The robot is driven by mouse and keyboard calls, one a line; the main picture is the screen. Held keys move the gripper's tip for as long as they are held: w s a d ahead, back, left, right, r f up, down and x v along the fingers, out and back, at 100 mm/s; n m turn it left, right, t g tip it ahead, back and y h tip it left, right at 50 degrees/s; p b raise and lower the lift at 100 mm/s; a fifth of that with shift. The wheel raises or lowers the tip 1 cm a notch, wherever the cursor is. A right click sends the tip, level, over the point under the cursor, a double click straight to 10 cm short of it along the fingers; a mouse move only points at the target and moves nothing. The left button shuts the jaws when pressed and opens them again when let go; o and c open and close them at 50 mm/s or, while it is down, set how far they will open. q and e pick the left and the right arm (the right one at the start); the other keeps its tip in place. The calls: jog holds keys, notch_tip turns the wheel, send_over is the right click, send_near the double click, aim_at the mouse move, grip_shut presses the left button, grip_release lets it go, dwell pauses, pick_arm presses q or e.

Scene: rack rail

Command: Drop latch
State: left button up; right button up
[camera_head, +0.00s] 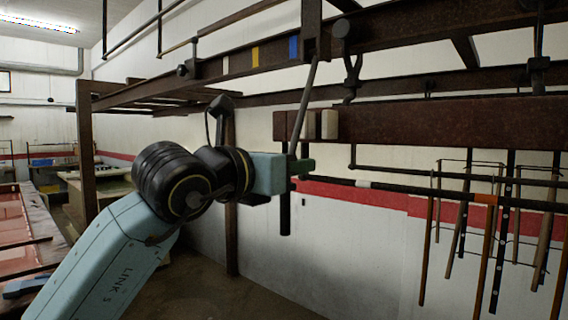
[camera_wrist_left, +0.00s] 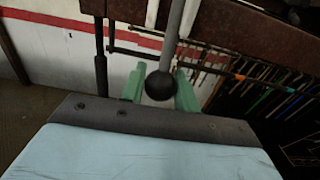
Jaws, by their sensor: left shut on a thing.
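A grey lever (camera_head: 309,95) hangs at a slant from a dark bracket (camera_head: 316,30) on the upper brown rail (camera_head: 400,32). In the left wrist view the lever (camera_wrist_left: 174,35) ends in a black ball knob (camera_wrist_left: 160,85). My left gripper (camera_head: 302,167), with green fingers, is shut on the lever at its knob end. In the wrist view the fingers stand on either side of the knob. In the head view the knob is hidden by the gripper. I cannot tell which part is the latch itself. My right gripper is in neither view.
A lower brown beam (camera_head: 450,123) with a pale block (camera_head: 329,124) at its end lies right behind the lever. A black post (camera_head: 285,208) hangs below it. White, yellow (camera_head: 255,57) and blue (camera_head: 293,47) marks sit on the rail. Rods hang from a rack (camera_head: 495,200) at right.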

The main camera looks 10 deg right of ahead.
pick_arm(q)
jog(key=f+p+x, duration=0.1)
jog(key=x, duration=0.7)
jog(key=shift+f, duration=0.15)
dwell(0.3)
jog(key=o, duration=0.9)
jog(key=shift+a, duration=0.1)
